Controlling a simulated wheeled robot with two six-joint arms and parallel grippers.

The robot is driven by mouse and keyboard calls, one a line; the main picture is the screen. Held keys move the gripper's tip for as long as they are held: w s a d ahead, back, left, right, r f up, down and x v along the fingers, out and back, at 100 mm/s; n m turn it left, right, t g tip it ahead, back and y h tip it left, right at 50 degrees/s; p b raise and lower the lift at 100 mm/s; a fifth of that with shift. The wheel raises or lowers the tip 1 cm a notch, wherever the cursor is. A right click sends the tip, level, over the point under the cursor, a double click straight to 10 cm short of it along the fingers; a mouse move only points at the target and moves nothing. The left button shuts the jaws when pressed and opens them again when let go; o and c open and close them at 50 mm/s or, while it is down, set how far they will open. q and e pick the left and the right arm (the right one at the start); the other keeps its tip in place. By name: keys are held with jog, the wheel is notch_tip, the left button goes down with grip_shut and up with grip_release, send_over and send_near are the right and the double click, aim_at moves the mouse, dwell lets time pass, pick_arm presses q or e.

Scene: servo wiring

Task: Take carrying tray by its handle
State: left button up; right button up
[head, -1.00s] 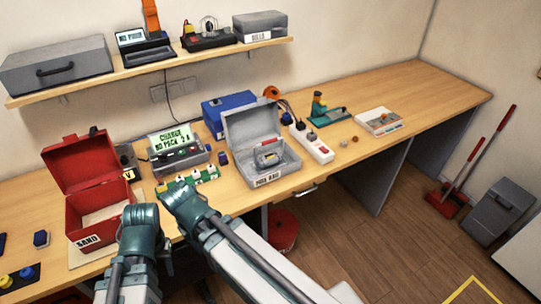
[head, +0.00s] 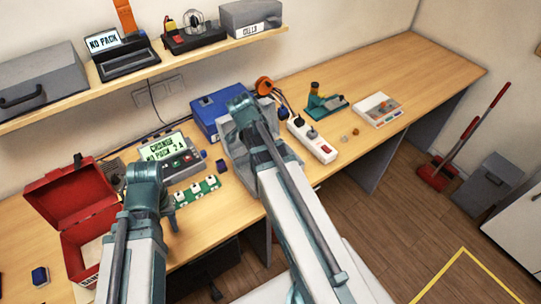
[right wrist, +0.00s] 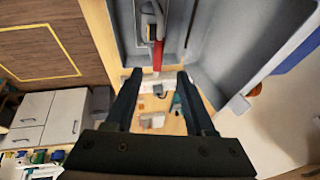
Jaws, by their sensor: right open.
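I cannot make out a handle. In the right wrist view a small pale shape (right wrist: 152,122) beyond the fingers may be the same tray. My right gripper (right wrist: 159,75) is open with nothing between its fingertips; in the head view its arm reaches over the open grey box (head: 232,150) and hides its jaws. My left gripper (head: 171,215) hangs over the bench front; its jaws are unclear.
A white power strip (head: 312,140), a green stand (head: 325,103) and a blue box (head: 220,108) stand near the grey box. A red open box (head: 75,195) is at the left, beside a display unit (head: 170,155). The far right bench is clear.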

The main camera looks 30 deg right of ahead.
jog(key=b+x, duration=0.7)
jog(key=x, duration=0.1)
jog(key=shift+f+b, duration=0.3)
jog(key=shift+b, duration=0.05)
pick_arm(q)
notch_tip(320, 180, down, 13)
jog(key=b, duration=0.5)
jog(key=shift+r, duration=0.15)
pick_arm(e)
jog(key=x, duration=0.5)
jog(key=shift+s+d+f, duration=0.1)
jog(key=shift+d+f, duration=0.05)
jog(key=shift+d, duration=0.1)
pick_arm(q)
jog(key=shift+r, duration=0.1)
jog(key=shift+f, duration=0.25)
pick_arm(e)
jog(key=shift+f, duration=0.15)
grip_shut()
